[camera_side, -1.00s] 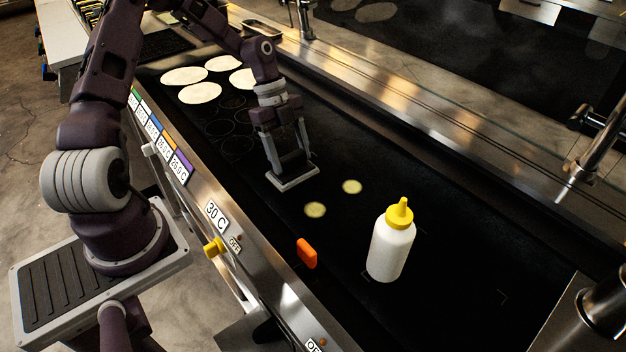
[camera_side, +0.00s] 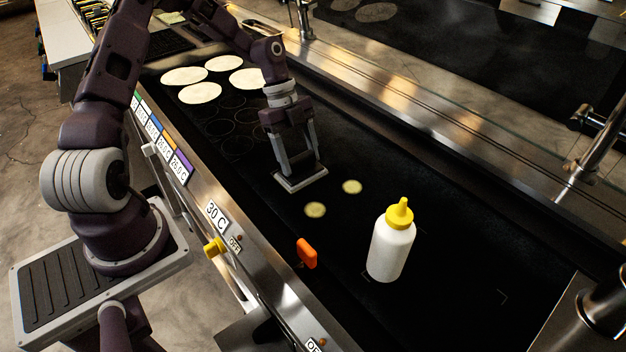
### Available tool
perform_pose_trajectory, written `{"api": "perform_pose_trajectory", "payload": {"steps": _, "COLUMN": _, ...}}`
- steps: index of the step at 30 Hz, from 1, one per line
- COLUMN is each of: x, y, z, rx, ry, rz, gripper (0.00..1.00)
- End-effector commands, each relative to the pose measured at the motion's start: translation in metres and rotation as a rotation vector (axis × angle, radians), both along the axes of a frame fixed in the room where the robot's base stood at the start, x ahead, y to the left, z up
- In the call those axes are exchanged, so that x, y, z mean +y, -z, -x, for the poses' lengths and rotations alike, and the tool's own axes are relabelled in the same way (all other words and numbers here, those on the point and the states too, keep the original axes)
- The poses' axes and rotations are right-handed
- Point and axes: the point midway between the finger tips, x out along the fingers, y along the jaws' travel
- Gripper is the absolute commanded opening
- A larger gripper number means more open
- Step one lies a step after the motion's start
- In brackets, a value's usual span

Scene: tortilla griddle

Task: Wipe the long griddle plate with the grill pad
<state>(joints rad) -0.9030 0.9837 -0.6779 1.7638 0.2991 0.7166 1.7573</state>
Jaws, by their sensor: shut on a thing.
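The long black griddle plate (camera_side: 410,190) runs from the upper left to the lower right. My gripper (camera_side: 299,166) points down over its middle, with its fingers shut on the grill pad (camera_side: 301,180). The pad is a flat, pale-edged rectangular block. It sits at the griddle surface; I cannot tell whether it presses on it. Two small yellowish round spots lie on the plate just to the pad's lower right, one nearer the front (camera_side: 315,210) and one farther back (camera_side: 352,187). The pad is apart from both.
A white squeeze bottle (camera_side: 391,248) with a yellow cap stands upright on the plate at right. Several pale tortillas (camera_side: 200,93) lie at the far left end. A steel ledge (camera_side: 470,165) borders the back.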

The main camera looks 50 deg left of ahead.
Motion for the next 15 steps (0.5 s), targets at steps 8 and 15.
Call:
{"api": "perform_pose_trajectory", "payload": {"steps": 8, "x": -0.014, "y": 0.001, "z": -0.005, "rx": 0.002, "ry": 0.000, "rz": 0.001, "gripper": 0.18}}
{"api": "perform_pose_trajectory", "payload": {"steps": 15, "x": -0.034, "y": 0.001, "z": -0.015, "rx": 0.002, "ry": 0.003, "rz": 0.002, "gripper": 0.18}}
